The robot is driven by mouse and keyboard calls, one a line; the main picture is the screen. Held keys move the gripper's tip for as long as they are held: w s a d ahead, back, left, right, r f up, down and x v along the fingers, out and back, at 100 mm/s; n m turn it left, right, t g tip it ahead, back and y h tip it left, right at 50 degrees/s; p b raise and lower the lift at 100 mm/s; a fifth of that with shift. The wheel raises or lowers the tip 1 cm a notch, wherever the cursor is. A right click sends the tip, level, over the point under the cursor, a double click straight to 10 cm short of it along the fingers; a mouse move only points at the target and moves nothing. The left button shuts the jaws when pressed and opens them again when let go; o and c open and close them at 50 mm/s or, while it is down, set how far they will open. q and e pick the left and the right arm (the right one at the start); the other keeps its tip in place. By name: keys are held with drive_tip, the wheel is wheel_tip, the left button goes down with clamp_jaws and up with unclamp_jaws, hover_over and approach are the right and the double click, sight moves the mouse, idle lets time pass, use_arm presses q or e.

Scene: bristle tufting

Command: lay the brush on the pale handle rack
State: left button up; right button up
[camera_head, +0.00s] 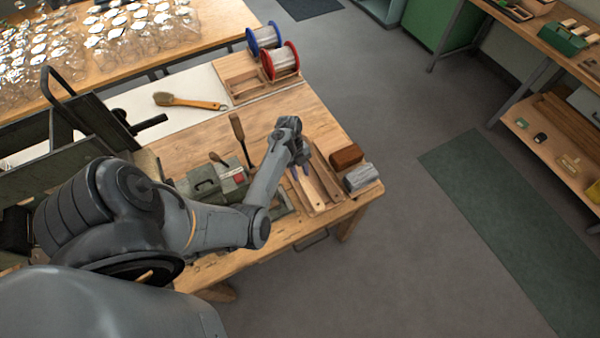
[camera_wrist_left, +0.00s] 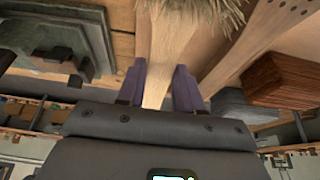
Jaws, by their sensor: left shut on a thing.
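My left gripper (camera_head: 300,170) is over the front right part of the wooden bench. In the left wrist view its two purple fingers (camera_wrist_left: 160,85) are shut on the pale wooden handle of a brush (camera_wrist_left: 165,45). Tan bristles show at the top edge of that view. One handle with holes (camera_wrist_left: 262,42) lies right of the held brush. I cannot tell whether the brush touches the rack. My right gripper is out of view.
A brown block (camera_head: 347,156) and a grey block (camera_head: 361,177) stand right of the rack. A green machine (camera_head: 205,183) stands left of it. Another brush (camera_head: 190,102) lies on a white surface behind, near red (camera_head: 280,61) and blue (camera_head: 263,38) spools.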

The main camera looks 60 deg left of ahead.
use_arm(q)
drive_tip(key=shift+f, duration=0.55)
drive_tip(key=shift+f, duration=0.1)
drive_tip(key=o, duration=1.1)
